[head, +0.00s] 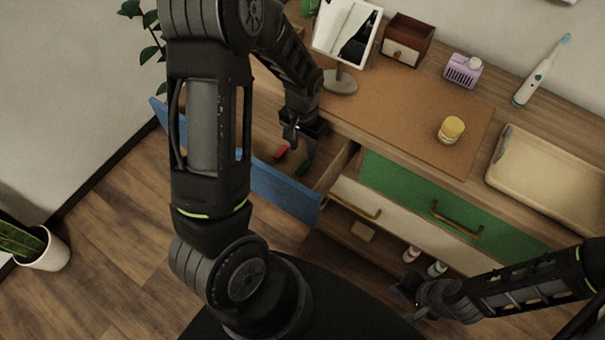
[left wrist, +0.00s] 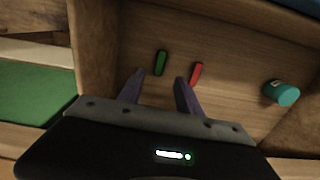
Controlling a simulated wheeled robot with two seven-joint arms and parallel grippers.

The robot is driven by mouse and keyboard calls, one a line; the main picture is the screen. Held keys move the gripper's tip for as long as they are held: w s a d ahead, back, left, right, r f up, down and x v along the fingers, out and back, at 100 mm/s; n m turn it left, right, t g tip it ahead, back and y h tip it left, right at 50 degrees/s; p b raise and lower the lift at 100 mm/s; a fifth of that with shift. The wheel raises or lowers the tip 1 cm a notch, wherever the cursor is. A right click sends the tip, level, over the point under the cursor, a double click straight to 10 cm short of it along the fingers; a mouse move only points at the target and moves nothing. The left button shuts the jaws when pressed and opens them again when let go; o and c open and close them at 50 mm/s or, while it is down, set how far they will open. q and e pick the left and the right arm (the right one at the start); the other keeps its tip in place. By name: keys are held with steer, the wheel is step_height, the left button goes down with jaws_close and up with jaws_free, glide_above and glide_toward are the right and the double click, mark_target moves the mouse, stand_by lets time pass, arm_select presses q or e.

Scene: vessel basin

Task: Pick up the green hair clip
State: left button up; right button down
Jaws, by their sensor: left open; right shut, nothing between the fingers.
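The green hair clip (left wrist: 160,62) lies on the wooden floor of an open drawer, as the left wrist view shows. It also shows in the head view (head: 302,168). A red clip (left wrist: 196,73) lies beside it, to the right in the left wrist view and to the left in the head view (head: 281,153). My left gripper (left wrist: 158,84) is open above the drawer; its fingertips point at the clips, with the green one just beyond the gap between them. Nothing is between the fingers. My right gripper (head: 404,294) is low at the right in the head view, away from the clips.
The blue-fronted drawer (head: 284,190) is pulled out, with side walls close around my left gripper. A teal cylinder (left wrist: 283,93) lies inside it. On the top stand a mirror (head: 346,32), a yellow-lidded jar (head: 451,130) and a tray (head: 545,180).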

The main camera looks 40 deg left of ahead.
mark_target(302, 167)
arm_select(q)
steer(key=shift+f, duration=0.15)
steer(key=shift+f, duration=1.3)
steer(key=shift+s+f+p, duration=0.1)
steer(key=shift+f+p, duration=0.65)
steer(key=shift+f, duration=1.9)
jaws_close()
